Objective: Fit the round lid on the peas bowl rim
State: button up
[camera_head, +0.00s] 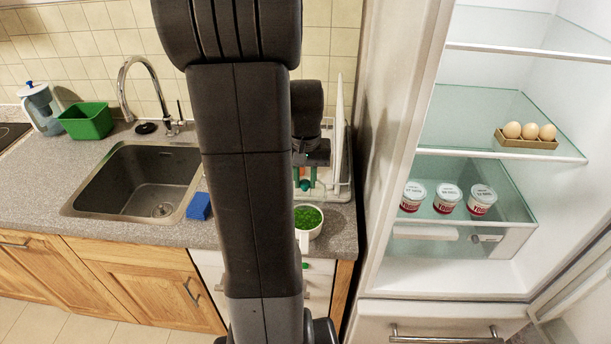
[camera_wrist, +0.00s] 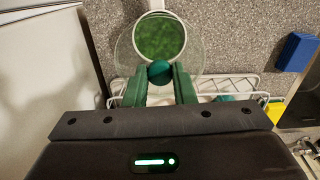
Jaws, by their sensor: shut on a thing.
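The peas bowl (camera_head: 308,219) is white, filled with green peas, and stands on the counter right of my arm, with its handle toward the front. In the wrist view the peas bowl (camera_wrist: 159,38) shows through the clear round lid (camera_wrist: 194,55). My gripper (camera_wrist: 159,80) has its green fingers shut on the lid's dark green knob (camera_wrist: 159,71). The lid looks larger than the bowl and is set off-centre from it in this view; its height above the rim cannot be told. In the head view my gripper (camera_head: 304,180) is behind the bowl, partly hidden by my arm.
A dish rack (camera_head: 338,194) with an upright white plate (camera_head: 338,120) stands behind the bowl. A blue sponge (camera_head: 199,206) lies by the sink (camera_head: 140,180). The open fridge (camera_head: 395,130) borders the counter on the right. The counter's front edge is close to the bowl.

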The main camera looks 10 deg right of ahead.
jog(key=shift+f+b, duration=3)
jog(key=shift+f, duration=1.25)
jog(key=shift+f, duration=0.2)
jog(key=o, duration=1.1)
jog(key=shift+c, duration=0.2)
jog(key=shift+r, duration=0.1)
notch_tip(320, 180, up, 14)
jog(key=shift+f+b, duration=0.2)
jog(key=shift+b, duration=0.25)
